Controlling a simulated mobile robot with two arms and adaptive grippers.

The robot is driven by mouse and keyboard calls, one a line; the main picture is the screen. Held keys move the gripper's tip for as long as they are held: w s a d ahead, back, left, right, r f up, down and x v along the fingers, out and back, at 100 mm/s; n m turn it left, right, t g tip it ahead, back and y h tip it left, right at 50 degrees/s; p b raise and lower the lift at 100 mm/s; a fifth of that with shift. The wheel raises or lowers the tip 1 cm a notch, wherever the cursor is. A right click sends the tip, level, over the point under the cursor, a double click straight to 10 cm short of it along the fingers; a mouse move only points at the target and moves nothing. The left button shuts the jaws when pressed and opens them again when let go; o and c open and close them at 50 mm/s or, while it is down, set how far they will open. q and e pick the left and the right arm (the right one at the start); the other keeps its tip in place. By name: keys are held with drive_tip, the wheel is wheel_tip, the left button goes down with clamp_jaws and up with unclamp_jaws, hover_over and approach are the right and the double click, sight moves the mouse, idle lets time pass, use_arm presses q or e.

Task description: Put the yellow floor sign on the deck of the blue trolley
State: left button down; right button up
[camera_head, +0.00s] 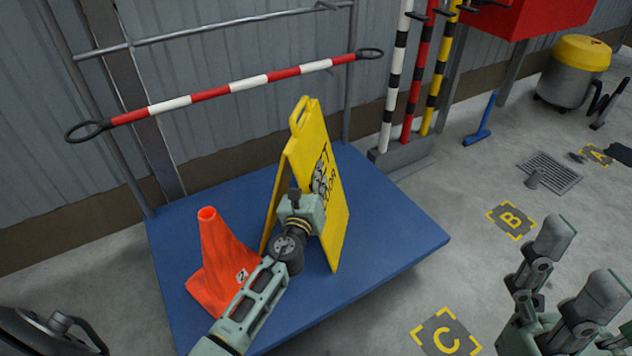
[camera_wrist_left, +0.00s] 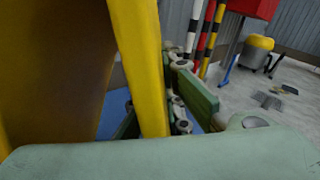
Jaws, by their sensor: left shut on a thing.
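The yellow floor sign (camera_head: 336,215) is upright and slightly spread over the blue trolley deck (camera_head: 390,215). Its lower edges are at or just above the deck; I cannot tell if they touch. My left gripper (camera_head: 302,212) is shut on the sign's near edge. The left wrist view shows the sign's yellow panel (camera_wrist_left: 138,60) close up between the finger parts (camera_wrist_left: 190,105). My right gripper (camera_head: 578,266) is at the lower right, off the trolley, with its fingers apart and nothing between them.
An orange cone (camera_head: 220,262) stands on the deck left of the sign, close to my left arm. A red-and-white bar (camera_head: 230,84) crosses the trolley's rear frame. Striped posts (camera_head: 418,75) stand behind the trolley. Deck right of the sign is bare.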

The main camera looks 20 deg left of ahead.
use_arm(q)
drive_tip(key=shift+r, duration=0.15)
drive_tip(key=c, duration=2.4)
unclamp_jaws()
drive_tip(key=shift+f, duration=0.4)
drive_tip(key=o, duration=0.5)
drive_tip(key=shift+r, duration=0.1)
